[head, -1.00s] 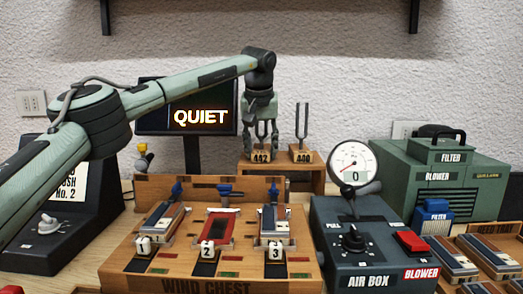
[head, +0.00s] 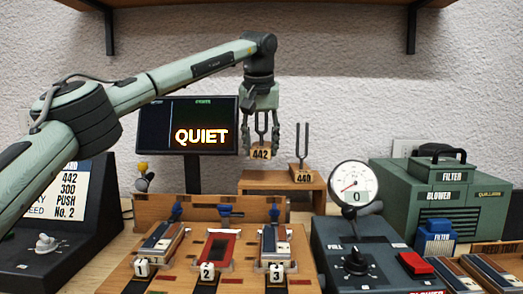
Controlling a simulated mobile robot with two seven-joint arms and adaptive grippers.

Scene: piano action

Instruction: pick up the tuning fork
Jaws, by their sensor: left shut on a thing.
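My left gripper (head: 261,140) points straight down and is shut on the tuning fork marked 442 (head: 261,153). The fork is upright, its prongs between the fingers and its wooden block at the fingertips. The block is raised above the wooden stand (head: 262,187). A second tuning fork, marked 440 (head: 303,174), stands upright on the right part of the stand, apart from the gripper. My right gripper is not in view.
A black screen reading QUIET (head: 200,136) stands behind the left arm. The wooden wind chest (head: 170,268) is in front, the air box with its gauge (head: 354,190) at right, a green blower (head: 445,195) farther right. A shelf runs overhead.

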